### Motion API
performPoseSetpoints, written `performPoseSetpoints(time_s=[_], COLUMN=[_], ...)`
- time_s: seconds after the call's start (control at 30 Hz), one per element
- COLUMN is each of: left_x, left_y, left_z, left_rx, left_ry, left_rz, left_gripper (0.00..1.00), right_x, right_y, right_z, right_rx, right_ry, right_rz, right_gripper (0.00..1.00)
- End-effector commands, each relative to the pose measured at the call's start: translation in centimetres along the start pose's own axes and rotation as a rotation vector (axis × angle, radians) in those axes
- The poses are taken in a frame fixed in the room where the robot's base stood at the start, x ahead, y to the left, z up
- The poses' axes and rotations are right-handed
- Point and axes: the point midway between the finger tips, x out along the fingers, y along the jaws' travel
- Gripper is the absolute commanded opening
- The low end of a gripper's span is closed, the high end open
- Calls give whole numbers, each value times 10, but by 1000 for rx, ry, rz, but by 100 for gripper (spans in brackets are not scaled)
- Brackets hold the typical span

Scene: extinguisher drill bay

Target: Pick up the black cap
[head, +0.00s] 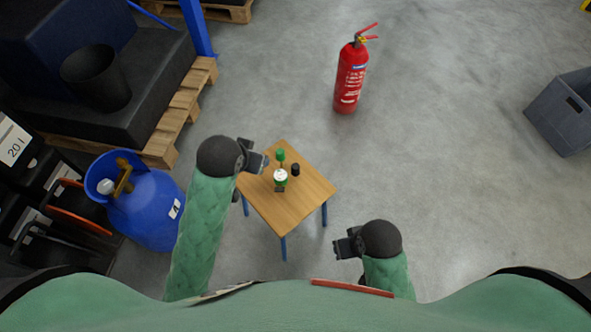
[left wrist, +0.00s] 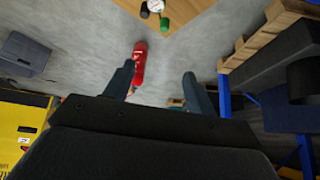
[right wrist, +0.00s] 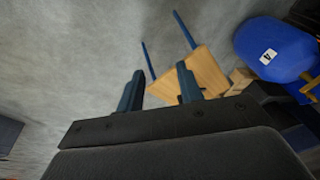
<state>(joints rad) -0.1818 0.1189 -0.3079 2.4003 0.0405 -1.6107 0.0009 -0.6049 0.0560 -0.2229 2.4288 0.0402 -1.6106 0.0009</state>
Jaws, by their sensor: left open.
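In the left wrist view the black cap (left wrist: 144,10) shows at the top edge, beside the green object (left wrist: 165,23). My left gripper (head: 259,161) is open and empty at the table's left corner, left of the cap and apart from it. My right gripper (head: 346,244) is open and empty, off the table's lower right side. Its spread fingers (right wrist: 160,88) show in the right wrist view.
A red fire extinguisher (head: 351,75) stands on the floor beyond the table. A blue gas cylinder (head: 148,210) is at the left, near a pallet (head: 186,103) bearing dark boxes. A grey crate (head: 566,112) is at the far right. The floor right of the table is clear.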

Motion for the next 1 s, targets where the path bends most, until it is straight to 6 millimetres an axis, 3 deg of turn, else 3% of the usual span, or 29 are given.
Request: performPoseSetpoints(time_s=[0.1, 0.3, 0.6, 0.8, 1.0], left_x=[8, 26, 66, 108, 154], left_y=[3, 16, 41, 53, 56], left_z=[-37, -89, -151, -172, -171], left_rx=[57, 160, 352, 551, 766], left_ry=[40, 77, 66, 4, -93], left_rz=[-5, -3, 4, 7, 24], left_gripper=[56, 56, 56, 56, 56], right_x=[6, 14, 28, 38, 47], right_y=[-2, -5, -12, -19, -25], right_z=[2, 4, 5, 4, 2], right_rx=[-4, -11, -23, -30, -37], right_ry=[-3, -8, -2, 10, 28], right_rz=[-3, -11, -27, -41, -57], right_gripper=[36, 36, 36, 36, 36])
